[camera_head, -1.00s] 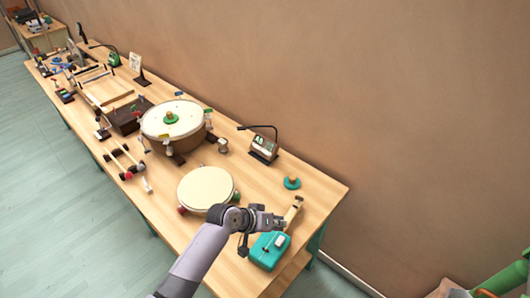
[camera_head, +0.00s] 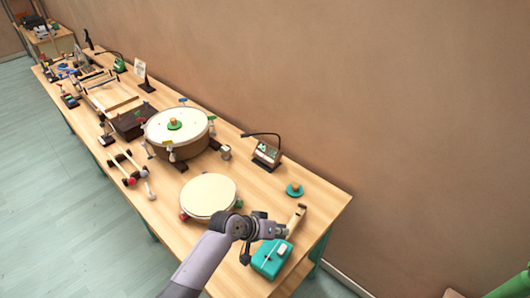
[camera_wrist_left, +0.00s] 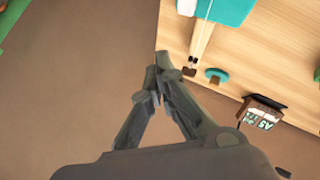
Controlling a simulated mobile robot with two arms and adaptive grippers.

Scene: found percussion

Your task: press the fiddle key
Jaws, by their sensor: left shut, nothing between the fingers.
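The fiddle is a teal box (camera_head: 268,262) with a wooden neck (camera_head: 298,216) at the near right end of the long table. A small white piece (camera_head: 283,250) shows on the box; I cannot tell whether it is the key. My left gripper (camera_head: 283,232) is shut and empty, above the table beside the fiddle's box and neck, and my arm hides part of this area. In the left wrist view, the shut fingers (camera_wrist_left: 153,75) point toward the table edge, with the teal box (camera_wrist_left: 232,8) and neck (camera_wrist_left: 200,42) at the top. My right gripper is not in view.
A pale round drum (camera_head: 208,194) lies left of the gripper, with a larger drum (camera_head: 176,132) beyond. A teal disc with a wooden knob (camera_head: 294,189) and a small sign with a lamp (camera_head: 267,153) stand toward the wall. The table's right corner is bare.

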